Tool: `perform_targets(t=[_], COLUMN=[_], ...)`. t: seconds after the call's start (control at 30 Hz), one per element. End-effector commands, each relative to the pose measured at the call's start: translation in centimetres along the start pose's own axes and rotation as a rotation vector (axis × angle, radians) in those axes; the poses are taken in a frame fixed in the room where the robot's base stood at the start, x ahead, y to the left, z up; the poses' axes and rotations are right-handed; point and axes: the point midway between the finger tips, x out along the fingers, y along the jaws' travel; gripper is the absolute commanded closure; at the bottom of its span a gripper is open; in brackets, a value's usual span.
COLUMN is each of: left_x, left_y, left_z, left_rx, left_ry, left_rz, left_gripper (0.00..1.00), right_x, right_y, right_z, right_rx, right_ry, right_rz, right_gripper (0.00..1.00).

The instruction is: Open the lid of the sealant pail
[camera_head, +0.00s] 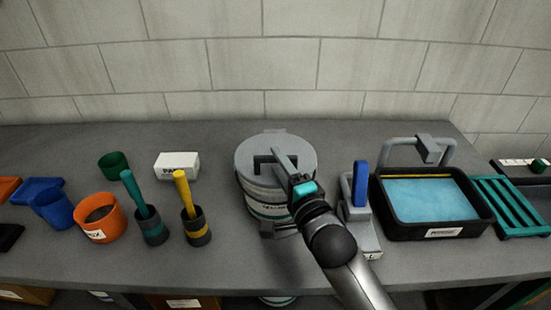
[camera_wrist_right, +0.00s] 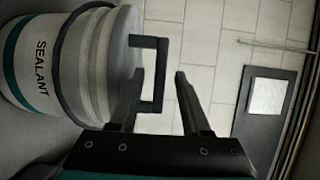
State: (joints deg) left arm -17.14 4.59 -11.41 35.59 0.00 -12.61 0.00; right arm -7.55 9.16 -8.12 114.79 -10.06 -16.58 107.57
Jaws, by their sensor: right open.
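The sealant pail (camera_head: 267,205) is a grey-white bucket with a teal band, standing near the middle of the bench. Its round grey lid (camera_head: 248,153) lies flat on top, closed. A dark bracket handle (camera_head: 262,160) rises from the lid. In the wrist view the pail (camera_wrist_right: 35,60) shows its SEALANT label, and the handle (camera_wrist_right: 161,65) stands out from the lid. My right gripper (camera_head: 284,165) is open at the handle. In the wrist view its fingertips (camera_wrist_right: 160,80) lie to either side of the handle's outer bar; contact is unclear. My left gripper is out of view.
A grey stand with a blue upright handle (camera_head: 361,183) is close right of the pail. Beyond it is a black tray (camera_head: 435,232) of blue material. Left are yellow and teal-handled tools in cups (camera_head: 196,228), a white box (camera_head: 177,166) and an orange pot (camera_head: 112,226).

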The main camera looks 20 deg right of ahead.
Motion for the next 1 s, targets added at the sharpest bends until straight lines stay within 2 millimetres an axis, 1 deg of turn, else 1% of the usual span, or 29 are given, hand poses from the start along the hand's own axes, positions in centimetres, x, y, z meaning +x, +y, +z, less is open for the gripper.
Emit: perform_targets(t=[0.03, 0.2, 0.57, 1.0], left_x=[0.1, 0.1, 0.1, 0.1], left_y=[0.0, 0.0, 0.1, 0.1], left_z=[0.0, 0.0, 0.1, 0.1], left_rx=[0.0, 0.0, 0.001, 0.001], left_ry=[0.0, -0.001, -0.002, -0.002], left_rz=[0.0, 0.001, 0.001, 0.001], left_gripper=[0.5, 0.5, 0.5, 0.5], right_x=[0.6, 1.7, 2.0, 2.0], right_y=[0.0, 0.0, 0.0, 0.0], right_z=[0.0, 0.0, 0.0, 0.0], right_rx=[-0.001, -0.001, 0.0, 0.0], right_ry=[-0.001, 0.0, 0.0, 0.0], right_rz=[-0.001, 0.0, 0.0, 0.0], right_gripper=[0.53, 0.53, 0.53, 1.0])
